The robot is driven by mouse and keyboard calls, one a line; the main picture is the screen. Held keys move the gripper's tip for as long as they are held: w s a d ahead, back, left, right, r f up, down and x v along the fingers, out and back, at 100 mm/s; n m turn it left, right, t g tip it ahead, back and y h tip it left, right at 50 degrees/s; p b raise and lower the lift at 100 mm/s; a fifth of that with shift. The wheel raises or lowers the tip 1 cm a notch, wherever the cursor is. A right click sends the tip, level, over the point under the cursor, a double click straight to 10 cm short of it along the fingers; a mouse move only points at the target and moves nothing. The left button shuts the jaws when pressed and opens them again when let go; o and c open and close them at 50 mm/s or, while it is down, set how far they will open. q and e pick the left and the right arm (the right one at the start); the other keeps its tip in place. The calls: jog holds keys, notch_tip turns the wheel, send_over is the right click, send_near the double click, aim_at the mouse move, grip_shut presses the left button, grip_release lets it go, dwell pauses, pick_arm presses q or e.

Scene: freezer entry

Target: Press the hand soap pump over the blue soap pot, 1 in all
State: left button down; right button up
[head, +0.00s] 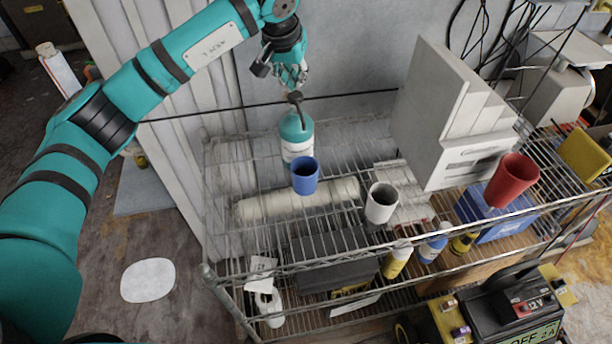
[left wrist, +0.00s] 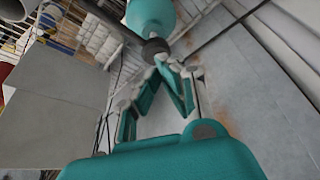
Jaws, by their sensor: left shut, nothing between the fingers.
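The hand soap pump bottle (head: 297,147) is teal with a pale label and a dark pump head (head: 295,98). It stands upright on the wire shelf's top, near the back left. The blue soap pot (head: 305,178) stands just in front of it. My left gripper (head: 293,84) is shut and empty, pointing down just above the pump head. In the left wrist view, the fingertips (left wrist: 162,60) are close to the dark pump head (left wrist: 154,47), with the teal bottle (left wrist: 150,16) beyond. I cannot tell whether they touch it. My right gripper is not in view.
A large pale grey box-like unit (head: 440,120) stands at the back right. The wall is close behind the bottle.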

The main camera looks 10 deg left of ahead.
aim_at(295, 95)
pick_arm(q)
jog(key=shift+f, duration=0.1)
jog(key=shift+s+f+b, duration=0.1)
jog(key=shift+f+b, duration=1.3)
jog(key=shift+f, duration=0.35)
jog(key=shift+r+p, duration=0.9)
jog(key=shift+r, duration=0.85)
